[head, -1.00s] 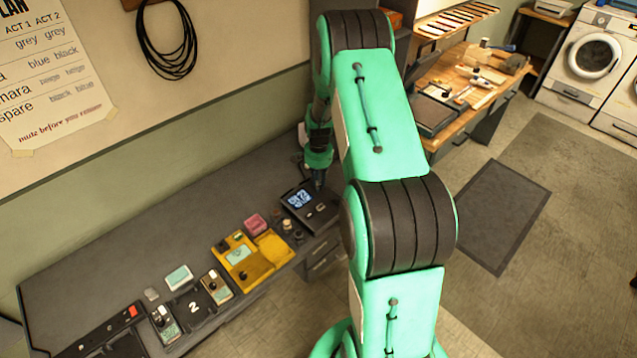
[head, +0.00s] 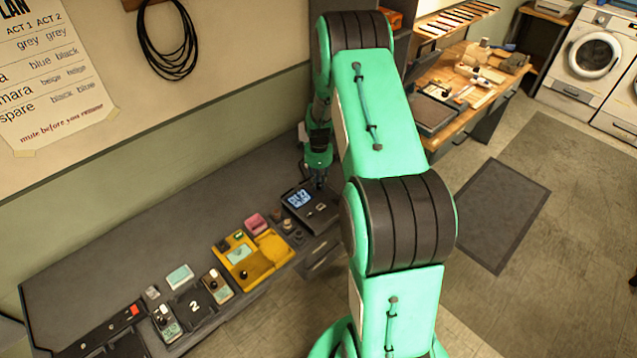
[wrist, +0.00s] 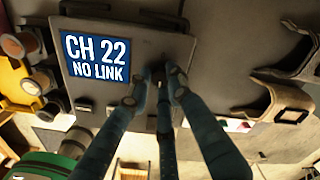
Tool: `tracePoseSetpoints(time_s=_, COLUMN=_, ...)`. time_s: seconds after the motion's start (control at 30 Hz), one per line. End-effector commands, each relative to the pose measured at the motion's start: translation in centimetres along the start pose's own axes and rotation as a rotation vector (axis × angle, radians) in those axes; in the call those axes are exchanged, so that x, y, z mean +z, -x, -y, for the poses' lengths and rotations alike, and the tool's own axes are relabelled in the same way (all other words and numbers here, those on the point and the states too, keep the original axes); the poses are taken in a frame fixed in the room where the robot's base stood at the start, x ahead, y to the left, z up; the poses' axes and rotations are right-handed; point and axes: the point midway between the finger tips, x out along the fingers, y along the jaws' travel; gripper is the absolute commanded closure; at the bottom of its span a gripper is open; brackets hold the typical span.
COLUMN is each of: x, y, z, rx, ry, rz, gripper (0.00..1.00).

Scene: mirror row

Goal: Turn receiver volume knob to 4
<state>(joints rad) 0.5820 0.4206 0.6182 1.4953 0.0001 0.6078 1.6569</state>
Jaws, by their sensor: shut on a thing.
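The receiver (head: 325,214) is a dark box on the grey bench, with a lit blue screen (head: 298,198). In the wrist view the receiver (wrist: 180,48) fills the upper middle, and its screen (wrist: 95,58) reads "CH 22 NO LINK". My gripper (wrist: 156,83) is over the panel just right of the screen, its fingers shut on the small dark volume knob (wrist: 157,72). The fingers hide most of the knob, and I cannot read its setting. In the head view my gripper (head: 320,182) is low over the receiver, partly hidden by my arm.
A yellow device (head: 270,245) and a pink block (head: 256,223) are left of the receiver. Further left are handheld packs (head: 217,286) and a dark tray marked 2 (head: 207,310). In the wrist view a grey-brown bracket-like object (wrist: 285,100) is at the right. The back of the bench is clear.

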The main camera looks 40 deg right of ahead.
Motion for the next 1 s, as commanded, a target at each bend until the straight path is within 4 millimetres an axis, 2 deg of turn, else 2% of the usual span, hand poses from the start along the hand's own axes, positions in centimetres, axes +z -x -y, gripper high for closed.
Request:
tracePoseSetpoints(time_s=0.2, x=-0.02, y=0.06, z=0.08, rx=-0.002, ry=-0.061, rz=0.0, gripper=1.0)
tracePoseSetpoints(time_s=0.63, x=-0.03, y=0.05, z=0.09, rx=-0.002, ry=-0.072, rz=0.0, gripper=1.0)
tracePoseSetpoints(time_s=0.67, x=-0.03, y=0.05, z=0.09, rx=-0.002, ry=-0.072, rz=0.0, gripper=0.77)
tracePoseSetpoints(time_s=0.73, x=-0.02, y=0.05, z=0.08, rx=-0.002, ry=-0.072, rz=0.0, gripper=0.63)
tracePoseSetpoints(time_s=1.0, x=-0.01, y=0.02, z=0.03, rx=-0.001, ry=-0.071, rz=0.0, gripper=0.61)
